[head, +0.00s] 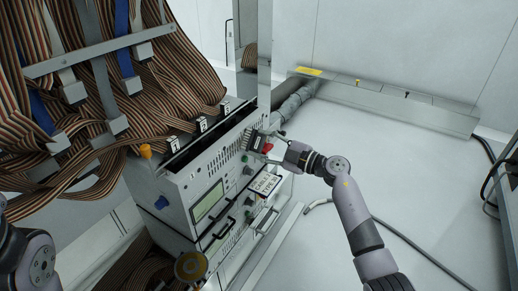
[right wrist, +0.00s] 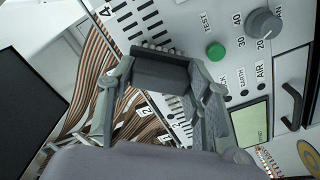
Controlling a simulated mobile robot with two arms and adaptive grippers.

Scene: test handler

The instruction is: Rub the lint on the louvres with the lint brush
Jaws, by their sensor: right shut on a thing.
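My right gripper (head: 274,143) is at the upper right of the handler's front panel. It is shut on the lint brush (right wrist: 160,72), a dark block with a row of short pale bristles along its far edge in the right wrist view. The louvres (right wrist: 140,18) are dark slots in the pale panel, just beyond the bristles. I cannot tell whether the bristles touch them. No lint can be made out on the slots that show. My left arm is at the lower left of the head view, its gripper out of the picture.
The test handler (head: 180,190) has a green button (right wrist: 216,51), a grey dial (right wrist: 263,23), a display (right wrist: 250,125) and handles. Striped ribbon cables (head: 40,100) hang at the left. A cable (head: 410,235) lies on the pale floor to the right, otherwise mostly clear.

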